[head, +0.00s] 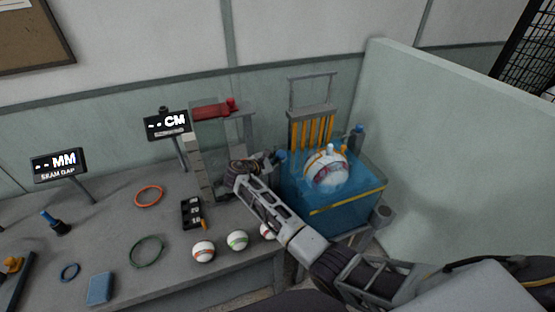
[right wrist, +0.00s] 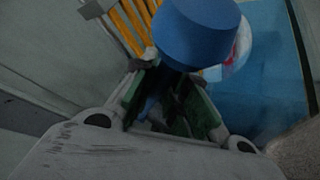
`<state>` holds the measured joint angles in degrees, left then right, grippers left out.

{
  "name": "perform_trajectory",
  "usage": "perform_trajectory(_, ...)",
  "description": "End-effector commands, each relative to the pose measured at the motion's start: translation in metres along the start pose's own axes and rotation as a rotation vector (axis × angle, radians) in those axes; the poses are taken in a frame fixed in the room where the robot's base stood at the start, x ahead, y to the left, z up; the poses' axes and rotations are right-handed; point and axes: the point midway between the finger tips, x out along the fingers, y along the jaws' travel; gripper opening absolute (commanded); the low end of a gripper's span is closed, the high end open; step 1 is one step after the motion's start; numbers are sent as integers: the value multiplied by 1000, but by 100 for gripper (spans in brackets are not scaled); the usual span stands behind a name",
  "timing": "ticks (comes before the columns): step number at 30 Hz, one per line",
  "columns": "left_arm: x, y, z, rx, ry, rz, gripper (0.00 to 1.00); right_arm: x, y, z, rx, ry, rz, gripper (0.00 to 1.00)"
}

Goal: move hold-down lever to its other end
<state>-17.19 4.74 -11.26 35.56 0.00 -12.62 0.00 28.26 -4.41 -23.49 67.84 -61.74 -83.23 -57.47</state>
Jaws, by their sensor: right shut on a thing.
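The blue press box (head: 345,192) stands at the right end of the bench, with a large white ball (head: 326,170) in it. A blue-knobbed lever, which I take as the hold-down lever (head: 281,157), stands at the box's left side. My right gripper (head: 272,165) is shut on it, and its arm covers part of the box's left side. In the right wrist view, the blue knob (right wrist: 198,32) rises above the fingers of my right gripper (right wrist: 162,88), which close around its stem. My left gripper is not in view.
A grey frame with yellow bars (head: 312,130) stands behind the box, and a tall pale panel (head: 450,150) is at right. A red-topped press stand (head: 213,112) is to the left. Small balls (head: 237,240), rings and a blue block (head: 100,288) lie on the bench (head: 115,215).

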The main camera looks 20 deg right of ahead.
Motion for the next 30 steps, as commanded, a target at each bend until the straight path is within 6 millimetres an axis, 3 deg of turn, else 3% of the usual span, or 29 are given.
perform_trajectory(13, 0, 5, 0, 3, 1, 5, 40, 0, 2, 0, -2, 0, 0, 0)
perform_trajectory(14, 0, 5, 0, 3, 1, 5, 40, 0, 2, 0, -2, 0, 0, 19)
perform_trajectory(18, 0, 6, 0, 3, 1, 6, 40, 0, 2, 0, -2, 0, 0, 37)
perform_trajectory(30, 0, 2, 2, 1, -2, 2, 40, -1, 1, 0, -3, 1, -1, 37)
